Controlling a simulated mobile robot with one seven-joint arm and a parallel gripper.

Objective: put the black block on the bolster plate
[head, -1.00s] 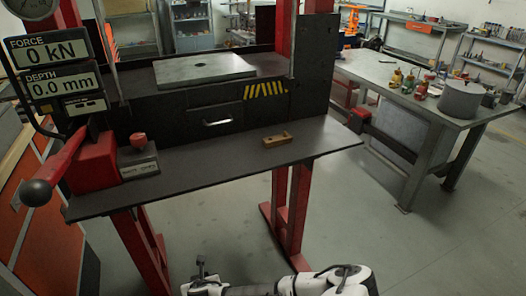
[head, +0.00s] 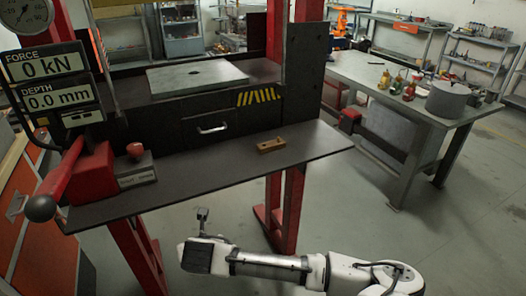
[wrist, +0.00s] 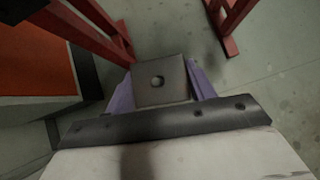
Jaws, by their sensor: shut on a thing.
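In the head view my arm lies low in front of the press, below the shelf; the block cannot be made out clearly there.
A dark shelf (head: 225,175) juts out before the plate. It bears a small wooden block (head: 271,145), a red-knobbed box (head: 136,168) and a red lever (head: 65,175). Red uprights (head: 280,40) flank the press. A bench (head: 400,90) with bottles and a pot stands right.

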